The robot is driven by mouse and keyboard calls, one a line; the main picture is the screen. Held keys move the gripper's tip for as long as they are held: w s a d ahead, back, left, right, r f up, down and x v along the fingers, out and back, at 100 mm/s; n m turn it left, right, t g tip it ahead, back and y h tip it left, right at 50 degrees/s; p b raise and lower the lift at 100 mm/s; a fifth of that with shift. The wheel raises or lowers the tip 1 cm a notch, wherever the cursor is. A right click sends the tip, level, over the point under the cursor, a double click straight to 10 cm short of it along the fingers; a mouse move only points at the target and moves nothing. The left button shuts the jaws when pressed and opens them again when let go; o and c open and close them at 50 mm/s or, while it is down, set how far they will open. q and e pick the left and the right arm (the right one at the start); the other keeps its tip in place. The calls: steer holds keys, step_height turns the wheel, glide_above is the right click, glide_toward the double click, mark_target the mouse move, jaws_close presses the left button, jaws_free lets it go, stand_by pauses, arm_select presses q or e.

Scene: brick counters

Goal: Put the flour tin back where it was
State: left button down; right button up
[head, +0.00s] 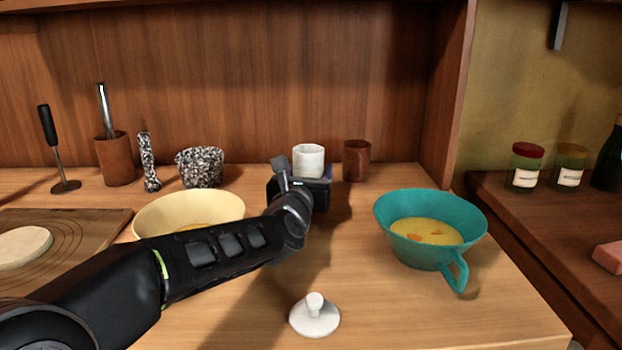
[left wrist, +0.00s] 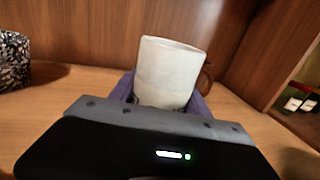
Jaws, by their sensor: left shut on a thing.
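The white, open-topped flour tin (head: 308,159) is at the back of the counter, in front of the wooden back panel. My left gripper (head: 305,182) is shut on it. In the left wrist view the tin (left wrist: 170,72) stands between the two fingers (left wrist: 165,98), tilted a little in the picture. The fingers hide its lower part, so I cannot tell whether its base touches the counter. A white lid with a knob (head: 315,316) lies at the counter's front. My right gripper is not in view.
A brown cup (head: 356,161) stands close to the right of the tin. A speckled mortar (head: 200,167) is to the left. A cream bowl (head: 190,208) sits behind my left arm, and a teal bowl (head: 430,225) with yellow contents stands at right. The counter's front middle is mostly clear.

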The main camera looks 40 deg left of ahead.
arm_select(q)
steer(key=shift+f, duration=0.15)
steer(key=shift+f, duration=0.15)
steer(key=c, duration=0.5)
jaws_free()
steer(key=shift+r, duration=0.25)
steer(key=v, duration=1)
steer(key=shift+s+d+p, duration=0.1)
steer(key=shift+s+p, duration=0.25)
steer(key=shift+p, duration=0.05)
steer(key=shift+s+d+f, duration=0.15)
steer(key=shift+s+d, duration=0.15)
steer(key=shift+s, duration=0.35)
